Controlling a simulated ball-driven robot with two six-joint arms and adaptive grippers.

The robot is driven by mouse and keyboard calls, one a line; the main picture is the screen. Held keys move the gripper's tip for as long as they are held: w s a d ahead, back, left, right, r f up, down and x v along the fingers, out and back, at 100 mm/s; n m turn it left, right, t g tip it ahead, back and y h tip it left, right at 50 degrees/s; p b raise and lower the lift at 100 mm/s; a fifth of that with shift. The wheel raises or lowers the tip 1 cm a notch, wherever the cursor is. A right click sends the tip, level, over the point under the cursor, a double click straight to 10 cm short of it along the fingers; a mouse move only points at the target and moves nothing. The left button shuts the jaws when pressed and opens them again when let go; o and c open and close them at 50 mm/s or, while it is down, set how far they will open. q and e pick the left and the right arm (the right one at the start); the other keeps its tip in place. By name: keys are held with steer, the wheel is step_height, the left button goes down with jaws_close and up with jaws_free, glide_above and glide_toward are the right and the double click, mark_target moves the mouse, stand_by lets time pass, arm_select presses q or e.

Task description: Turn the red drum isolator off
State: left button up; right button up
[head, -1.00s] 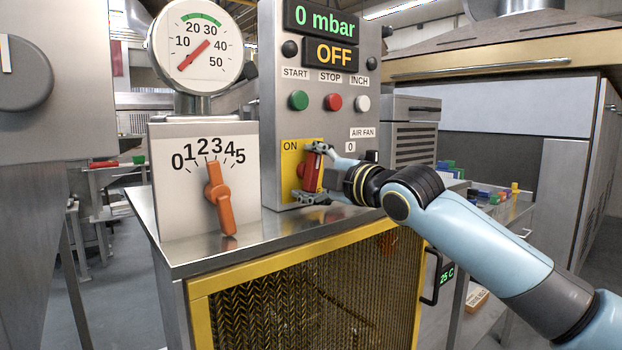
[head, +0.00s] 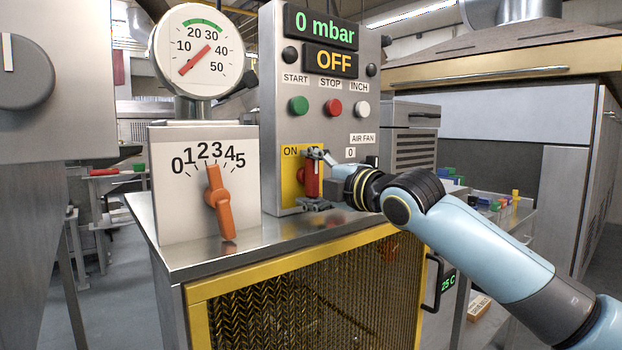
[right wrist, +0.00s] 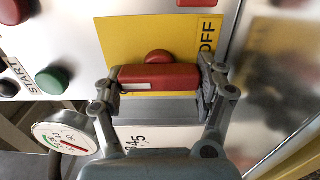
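The red drum isolator (head: 313,178) is on a yellow plate (head: 290,165) low on the grey control panel. Its red handle stands upright in the head view, with ON printed at the plate's upper left. In the right wrist view the red handle (right wrist: 160,77) lies across the yellow plate (right wrist: 125,35), with OFF on the plate's right part. My right gripper (head: 316,178) spans the handle lengthwise, one finger above and one below. In the right wrist view its fingers (right wrist: 160,85) press against both handle ends. My left gripper is not in view.
An orange lever dial (head: 217,200) numbered 0 to 5 and a gauge (head: 197,50) stand left of the panel. Green (head: 299,106), red (head: 333,108) and white (head: 362,109) buttons sit above the isolator. The display (head: 330,60) reads OFF. A steel cabinet top lies below.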

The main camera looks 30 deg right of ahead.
mark_target(315, 179)
steer(key=o, duration=0.4)
steer(key=s, duration=0.6)
steer(key=shift+s+d+f, duration=0.1)
steer(key=shift+s+d, duration=0.05)
steer(key=shift+d, duration=0.2)
steer(key=shift+s, duration=0.6)
